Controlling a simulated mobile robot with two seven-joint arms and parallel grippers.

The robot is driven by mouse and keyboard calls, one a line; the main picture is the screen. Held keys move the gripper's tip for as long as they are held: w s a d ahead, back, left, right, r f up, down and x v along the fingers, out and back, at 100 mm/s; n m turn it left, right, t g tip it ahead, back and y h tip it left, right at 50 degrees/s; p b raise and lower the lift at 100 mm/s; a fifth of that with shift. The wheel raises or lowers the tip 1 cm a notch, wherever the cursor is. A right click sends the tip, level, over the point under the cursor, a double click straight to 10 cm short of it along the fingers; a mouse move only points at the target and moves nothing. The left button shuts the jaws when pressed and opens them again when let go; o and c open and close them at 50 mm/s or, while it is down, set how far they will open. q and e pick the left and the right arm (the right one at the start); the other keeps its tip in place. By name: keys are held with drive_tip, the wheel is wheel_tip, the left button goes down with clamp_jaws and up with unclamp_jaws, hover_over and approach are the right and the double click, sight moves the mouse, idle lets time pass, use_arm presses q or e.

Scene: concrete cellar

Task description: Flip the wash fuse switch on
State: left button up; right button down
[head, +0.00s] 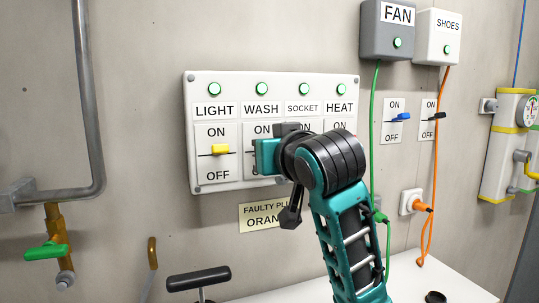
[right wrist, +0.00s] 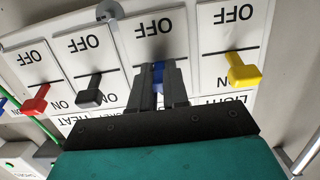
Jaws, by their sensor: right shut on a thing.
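The white switch panel (head: 235,82) on the wall has switches labelled LIGHT, WASH, SOCKET and HEAT. My right gripper (head: 262,155) is at the WASH switch and hides most of it in the head view. In the right wrist view, where the labels are upside down, my right gripper (right wrist: 158,88) is shut on the blue WASH switch lever (right wrist: 158,70). The lever's exact tilt between ON and OFF cannot be told. The WASH lamp (head: 261,89) above is a pale disc with a green ring. My left gripper is not in view.
The yellow LIGHT lever (right wrist: 243,70) and black SOCKET lever (right wrist: 90,90) flank the grip closely. The red HEAT lever (right wrist: 37,98) is farther off. FAN (head: 387,30) and SHOES (head: 438,38) boxes with cables hang to the right. A pipe (head: 88,110) stands left.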

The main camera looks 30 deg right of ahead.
drive_tip(key=shift+w+r+g, duration=0.15)
drive_tip(key=shift+r+g, duration=0.4)
drive_tip(key=shift+g, duration=0.55)
drive_tip(key=shift+y, duration=0.3)
drive_tip(key=c, duration=1.1)
unclamp_jaws()
drive_tip(key=shift+w, duration=0.1)
drive_tip(key=v, duration=1.3)
drive_tip(key=shift+w+r, duration=0.1)
drive_tip(key=shift+r, duration=0.1)
